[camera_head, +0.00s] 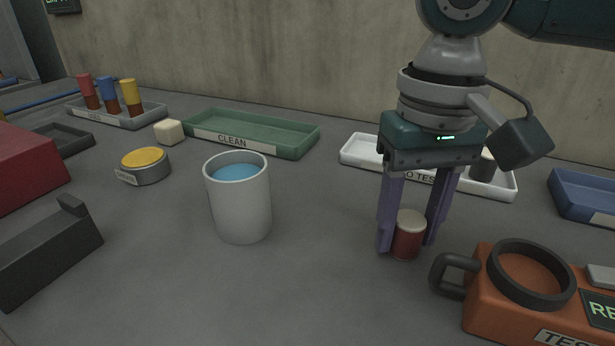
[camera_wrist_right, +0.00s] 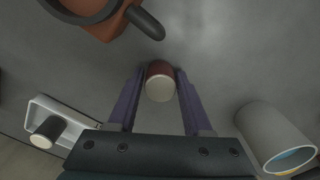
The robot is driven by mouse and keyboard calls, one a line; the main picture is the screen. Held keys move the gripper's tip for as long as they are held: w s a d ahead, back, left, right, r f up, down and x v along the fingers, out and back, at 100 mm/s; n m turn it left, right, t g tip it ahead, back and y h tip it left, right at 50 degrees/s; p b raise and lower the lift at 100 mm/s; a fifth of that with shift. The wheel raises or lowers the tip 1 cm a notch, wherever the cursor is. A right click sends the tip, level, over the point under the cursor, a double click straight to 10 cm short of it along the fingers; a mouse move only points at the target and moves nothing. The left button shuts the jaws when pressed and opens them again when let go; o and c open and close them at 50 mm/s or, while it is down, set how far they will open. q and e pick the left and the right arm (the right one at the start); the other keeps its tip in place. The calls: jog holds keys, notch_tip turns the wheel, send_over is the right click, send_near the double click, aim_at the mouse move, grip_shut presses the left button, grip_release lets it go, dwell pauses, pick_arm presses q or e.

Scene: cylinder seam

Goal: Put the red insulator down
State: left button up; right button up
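The red insulator (camera_head: 408,240), a short dark red cylinder with a pale cap, stands upright on the grey bench. My right gripper (camera_head: 409,238) points down with its two purple fingers on either side of it. In the right wrist view the insulator (camera_wrist_right: 160,82) sits between the fingertips (camera_wrist_right: 160,76), with a narrow gap showing at each side, so the gripper looks open around it. My left gripper is not in view.
An orange tester (camera_head: 482,300) with a black ring stands close at right. A white tray (camera_head: 360,152) holding a dark cylinder is behind the gripper. A cup of blue liquid (camera_head: 241,205) stands left. A green CLEAN tray (camera_head: 290,149) lies behind it. Bench between cup and gripper is clear.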

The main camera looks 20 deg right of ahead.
grip_shut()
jog(key=shift+r, duration=0.15)
